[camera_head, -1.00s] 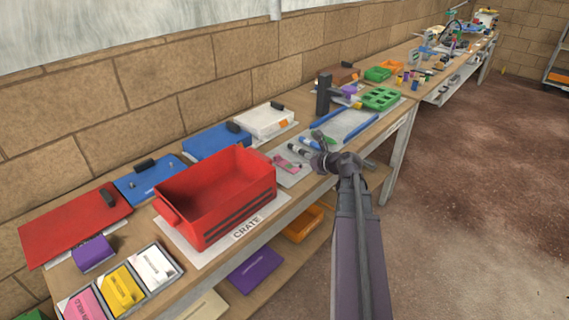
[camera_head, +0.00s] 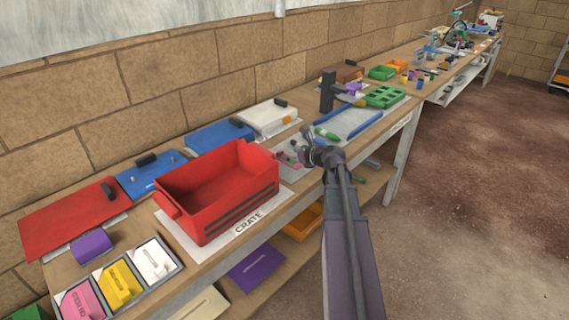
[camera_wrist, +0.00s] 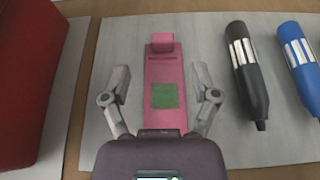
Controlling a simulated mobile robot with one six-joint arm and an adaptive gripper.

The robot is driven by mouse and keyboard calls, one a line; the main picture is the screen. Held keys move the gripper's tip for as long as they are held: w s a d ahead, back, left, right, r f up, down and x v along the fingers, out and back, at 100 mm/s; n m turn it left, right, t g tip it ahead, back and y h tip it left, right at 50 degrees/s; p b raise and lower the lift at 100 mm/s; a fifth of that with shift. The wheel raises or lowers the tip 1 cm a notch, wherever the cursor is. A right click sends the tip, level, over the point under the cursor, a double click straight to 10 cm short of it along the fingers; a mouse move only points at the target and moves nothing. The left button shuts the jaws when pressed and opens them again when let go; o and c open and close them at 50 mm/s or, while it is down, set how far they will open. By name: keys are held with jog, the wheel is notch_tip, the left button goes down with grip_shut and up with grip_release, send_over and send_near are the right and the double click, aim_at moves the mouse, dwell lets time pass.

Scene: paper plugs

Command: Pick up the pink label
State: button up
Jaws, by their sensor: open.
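The pink label (camera_wrist: 165,72) lies flat on a grey mat (camera_wrist: 110,35) in the wrist view. It has a raised pink tab at its far end and a green square on its face. My gripper (camera_wrist: 163,84) is open, with one finger on each side of the label and neither seen touching it. In the head view my gripper (camera_head: 308,145) is over the mat just right of the red crate, and it largely hides the label.
The red crate (camera_head: 220,195) stands close on the left, and its wall (camera_wrist: 25,80) shows in the wrist view. A black marker (camera_wrist: 246,75) and a blue marker (camera_wrist: 300,65) lie right of the label. A blue-edged tray (camera_head: 350,122) lies beyond.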

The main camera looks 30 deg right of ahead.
aim_at(281, 152)
jog(key=shift+w+a+f, duration=0.15)
jog(key=shift+w+a, duration=0.05)
jog(key=shift+w, duration=0.2)
jog(key=shift+b+x, duration=0.9)
jog(key=shift+x, duration=1.7)
jog(key=shift+w+d, duration=0.1)
jog(key=c, duration=0.9)
